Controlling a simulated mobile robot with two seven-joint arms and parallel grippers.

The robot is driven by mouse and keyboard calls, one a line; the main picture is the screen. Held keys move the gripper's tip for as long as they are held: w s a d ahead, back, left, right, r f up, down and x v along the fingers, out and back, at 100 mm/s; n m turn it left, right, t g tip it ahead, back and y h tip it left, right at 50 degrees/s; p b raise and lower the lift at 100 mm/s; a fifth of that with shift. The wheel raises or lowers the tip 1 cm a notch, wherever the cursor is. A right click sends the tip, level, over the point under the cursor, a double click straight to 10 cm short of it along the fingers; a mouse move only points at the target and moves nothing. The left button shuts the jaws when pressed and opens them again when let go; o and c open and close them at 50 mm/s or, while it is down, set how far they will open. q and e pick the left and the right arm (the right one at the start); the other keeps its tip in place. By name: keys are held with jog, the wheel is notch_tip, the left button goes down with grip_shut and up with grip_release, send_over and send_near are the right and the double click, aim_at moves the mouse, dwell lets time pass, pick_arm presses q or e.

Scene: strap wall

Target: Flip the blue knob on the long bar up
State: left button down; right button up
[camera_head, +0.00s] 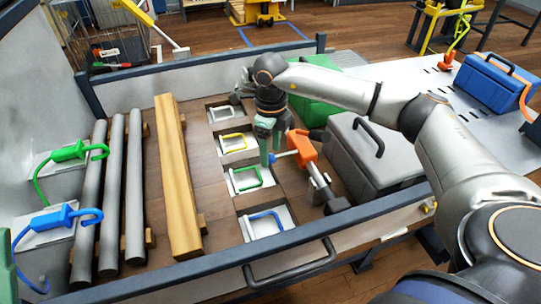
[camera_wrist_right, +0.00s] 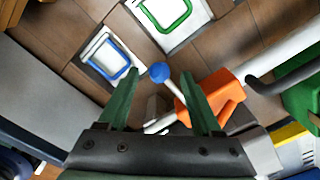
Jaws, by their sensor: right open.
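The long bar (camera_head: 318,180) is a grey metal bar with an orange body (camera_head: 300,147), lying in the bed beside the grey box. A short lever sticks out of the orange body and ends in the blue knob (camera_wrist_right: 159,72). In the head view the knob (camera_head: 272,158) is small, right by the fingers. My right gripper (camera_head: 268,150) points down at it, with green fingers. In the right wrist view the open fingers (camera_wrist_right: 157,98) have the knob ahead between their tips; contact cannot be told. The orange body (camera_wrist_right: 214,95) lies beyond the right finger. My left gripper is not in view.
The grey box (camera_head: 370,150) and green box (camera_head: 312,97) stand right of the bar. Recessed plates with coloured loops (camera_head: 245,180) lie on its left. A wooden beam (camera_head: 178,175) and grey pipes (camera_head: 110,195) lie further left. The bed's front rail (camera_head: 220,268) is nearest.

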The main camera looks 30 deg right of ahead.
jog(key=shift+f, duration=0.7)
grip_shut()
dwell(1.0)
